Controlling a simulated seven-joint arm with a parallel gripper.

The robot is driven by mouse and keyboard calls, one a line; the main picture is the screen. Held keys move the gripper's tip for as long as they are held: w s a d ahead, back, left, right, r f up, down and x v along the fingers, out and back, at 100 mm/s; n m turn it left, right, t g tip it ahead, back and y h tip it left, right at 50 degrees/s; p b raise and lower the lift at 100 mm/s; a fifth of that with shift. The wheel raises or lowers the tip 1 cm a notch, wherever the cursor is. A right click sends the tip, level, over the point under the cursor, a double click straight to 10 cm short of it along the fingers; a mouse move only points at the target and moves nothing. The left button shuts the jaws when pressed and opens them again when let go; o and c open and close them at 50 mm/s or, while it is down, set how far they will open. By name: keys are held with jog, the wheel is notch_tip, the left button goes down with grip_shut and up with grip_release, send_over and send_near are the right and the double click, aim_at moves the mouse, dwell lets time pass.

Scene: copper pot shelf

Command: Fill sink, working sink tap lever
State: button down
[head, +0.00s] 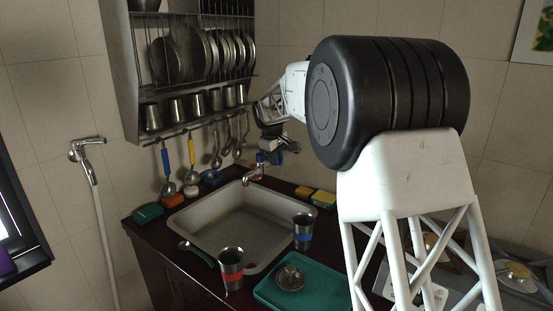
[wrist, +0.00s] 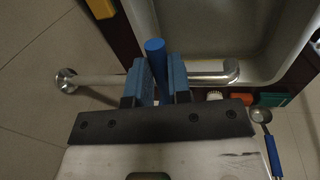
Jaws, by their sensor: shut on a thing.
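The sink (head: 235,222) is a pale grey basin set in a dark counter; its floor looks empty. The tap (head: 252,175) stands at its back edge, its metal spout over the basin. In the wrist view the tap's spout (wrist: 213,70) runs sideways with its end over the sink (wrist: 200,20). My gripper (head: 268,157) is at the tap, reaching from the right. In the wrist view my gripper's blue fingers (wrist: 158,75) are shut on the blue tap lever (wrist: 155,46), whose tip sticks out beyond them. No water stream can be made out.
Metal cups (head: 230,268) (head: 302,230) and a teal tray (head: 275,292) with a steel scrubber (head: 289,277) are at the sink's front. Sponges (head: 323,197) lie right of the tap. Utensils (head: 191,160) hang below the dish rack (head: 185,60), close to my gripper.

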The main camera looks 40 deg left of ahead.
jog(key=shift+s+a+m+g+h, duration=0.35)
jog(key=shift+s+a+m, duration=0.8)
jog(key=shift+m, duration=1.45)
jog(key=shift+s+a+m+g+h, duration=0.3)
jog(key=shift+s+a+m, duration=0.9)
jog(key=shift+m, duration=1.4)
jog(key=shift+s+a+m+g+h, duration=0.3)
jog(key=shift+s+a+m, duration=0.85)
jog(key=shift+m, duration=1.45)
jog(key=c, duration=1.1)
grip_release()
jog(key=shift+o, duration=0.2)
jog(key=shift+r, duration=0.1)
notch_tip(320, 180, up, 8)
jog(key=a, duration=0.1)
jog(key=shift+s+a+f, duration=0.15)
jog(key=shift+a+f, duration=0.1)
